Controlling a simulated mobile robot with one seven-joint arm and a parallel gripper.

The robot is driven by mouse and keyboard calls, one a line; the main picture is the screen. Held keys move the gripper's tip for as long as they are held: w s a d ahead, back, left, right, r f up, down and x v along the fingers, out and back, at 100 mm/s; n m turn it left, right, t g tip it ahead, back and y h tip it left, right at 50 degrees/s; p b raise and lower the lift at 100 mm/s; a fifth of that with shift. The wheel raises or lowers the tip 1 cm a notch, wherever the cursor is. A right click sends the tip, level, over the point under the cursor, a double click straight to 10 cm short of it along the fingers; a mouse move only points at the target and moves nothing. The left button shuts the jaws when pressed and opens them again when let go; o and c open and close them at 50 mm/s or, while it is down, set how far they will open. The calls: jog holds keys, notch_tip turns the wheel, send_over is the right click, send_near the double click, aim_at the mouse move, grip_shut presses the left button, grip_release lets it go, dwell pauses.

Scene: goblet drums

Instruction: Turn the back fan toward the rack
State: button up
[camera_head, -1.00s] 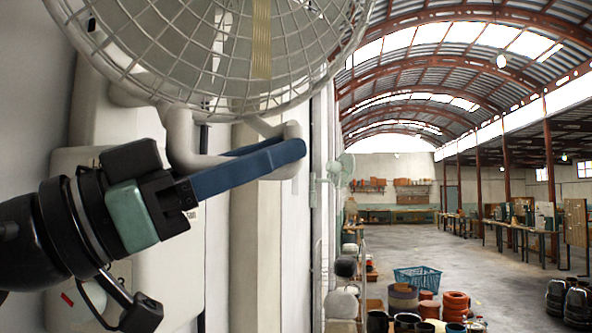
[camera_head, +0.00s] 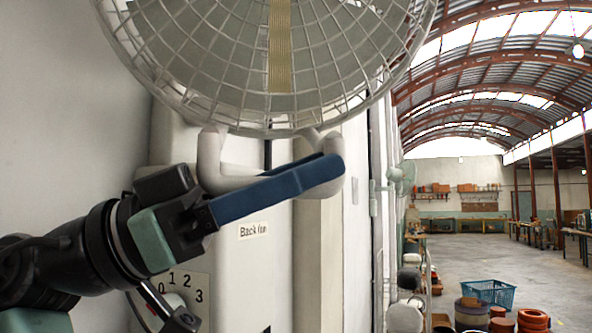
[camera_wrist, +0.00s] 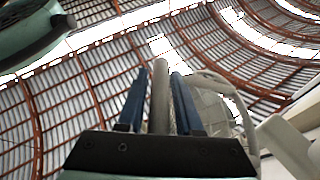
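The back fan has a round white wire cage (camera_head: 300,90) at the top of the head view. A pale grey loop handle (camera_head: 212,165) hangs under it, and its right end (camera_head: 332,180) shows past my fingers. My gripper (camera_head: 305,175) has blue fingers reaching across this loop. In the wrist view, a grey bar (camera_wrist: 160,95) of the handle stands between the two fingers of my gripper (camera_wrist: 160,85). Narrow gaps seem to show on both sides of it, so the fingers look open around it. The rack is not clearly identifiable.
A white cabinet with a "Back fan" label (camera_head: 253,231) and a numbered dial plate (camera_head: 182,290) stands behind my arm. A second fan (camera_head: 404,176) is farther along the wall. The hall floor beyond is open.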

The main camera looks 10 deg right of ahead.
jog(key=shift+o, duration=1.2)
jog(key=shift+s+d, duration=0.15)
jog(key=shift+d, duration=0.1)
jog(key=shift+a, duration=0.1)
jog(key=b+v, duration=0.2)
jog(key=v, duration=0.5)
jog(key=shift+a+f+b, duration=0.1)
jog(key=shift+a+b, duration=0.1)
jog(key=shift+b, duration=0.1)
